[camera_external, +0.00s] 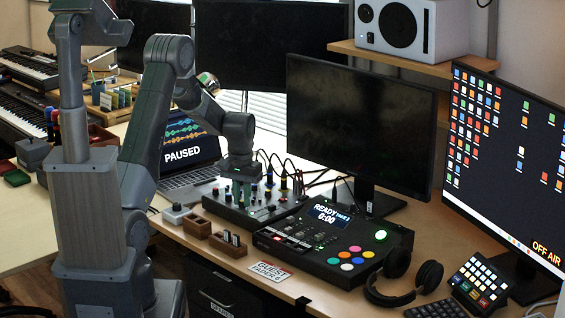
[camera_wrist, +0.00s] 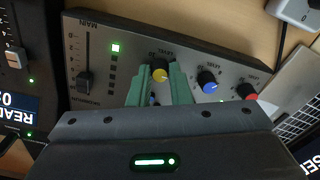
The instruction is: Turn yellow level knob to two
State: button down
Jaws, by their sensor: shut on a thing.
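The yellow level knob (camera_wrist: 160,74) sits on the grey mixer panel (camera_wrist: 125,50) in the wrist view. My gripper (camera_wrist: 160,78) is around it, with a green finger against each side, shut on the knob. The knob's pointer and scale numbers are too small or covered to read. In the external view my gripper (camera_external: 240,172) reaches down onto the mixer (camera_external: 262,212), and the knob is hidden there.
A blue knob (camera_wrist: 207,80) and a red knob (camera_wrist: 247,92) stand to the right of my fingers. A main fader (camera_wrist: 85,82) lies to the left. A laptop (camera_external: 188,158) stands behind the mixer, and a console with coloured pads (camera_external: 322,262) to its right.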

jog(key=shift+m, duration=0.9)
jog(key=c, duration=1.3)
grip_release()
jog(key=shift+r, duration=0.1)
notch_tip(320, 180, up, 14)
jog(key=shift+f, duration=0.15)
notch_tip(320, 180, down, 14)
jog(key=shift+r, duration=0.1)
